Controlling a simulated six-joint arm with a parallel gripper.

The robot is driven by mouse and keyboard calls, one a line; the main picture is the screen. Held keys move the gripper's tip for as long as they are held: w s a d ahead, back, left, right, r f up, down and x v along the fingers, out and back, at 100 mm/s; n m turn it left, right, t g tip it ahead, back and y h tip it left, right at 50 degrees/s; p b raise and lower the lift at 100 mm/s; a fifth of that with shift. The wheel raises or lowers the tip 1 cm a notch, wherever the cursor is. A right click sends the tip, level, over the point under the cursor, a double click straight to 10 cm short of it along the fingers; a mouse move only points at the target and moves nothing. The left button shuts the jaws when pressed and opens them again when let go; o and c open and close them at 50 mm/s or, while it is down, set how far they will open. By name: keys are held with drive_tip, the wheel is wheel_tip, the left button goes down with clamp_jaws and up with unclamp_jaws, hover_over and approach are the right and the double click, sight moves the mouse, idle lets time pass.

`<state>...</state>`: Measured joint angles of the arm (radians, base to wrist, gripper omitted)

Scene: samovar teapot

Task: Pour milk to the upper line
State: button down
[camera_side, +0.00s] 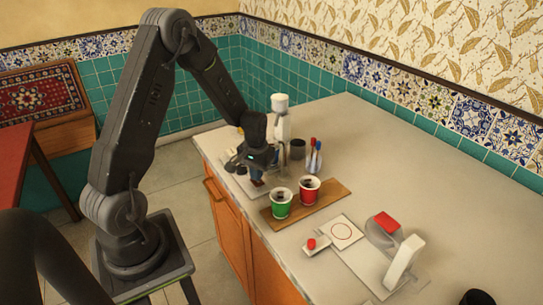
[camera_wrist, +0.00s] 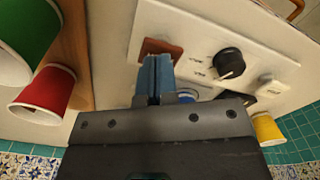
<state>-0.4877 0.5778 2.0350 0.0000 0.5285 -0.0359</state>
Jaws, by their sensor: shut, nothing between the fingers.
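My gripper (camera_side: 257,180) is shut and empty, low over the far-left end of the counter. In the wrist view its blue fingertips (camera_wrist: 156,62) are together at a reddish-brown square (camera_wrist: 160,46) on a white panel (camera_wrist: 205,22); I cannot tell if they touch it. The panel also has a black knob (camera_wrist: 230,62). A white bottle-like unit (camera_side: 280,122) stands behind the gripper. No milk or fill line can be made out.
The wooden board (camera_side: 336,189) lies just right of my gripper. A holder with red and blue-tipped items (camera_side: 314,158) and a dark cup (camera_side: 297,149) stand behind. A white device (camera_side: 402,262) is nearer the front.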

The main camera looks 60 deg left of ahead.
drive_tip(key=shift+f, duration=0.9)
drive_tip(key=shift+r, duration=0.15)
idle(3.3)
drive_tip(key=shift+r, duration=2.4)
drive_tip(key=shift+r, duration=0.1)
drive_tip(key=s+d+r+m+t, duration=0.1)
drive_tip(key=d+r+m+t, duration=0.1)
drive_tip(key=d+r, duration=0.6)
drive_tip(key=s+d+r+m+t, duration=0.3)
drive_tip(key=s+d+r+m, duration=0.1)
drive_tip(key=s+d+r, duration=0.6)
drive_tip(key=shift+s+d+r+t, duration=0.3)
drive_tip(key=shift+s+r, duration=1.6)
drive_tip(key=shift+s, duration=0.55)
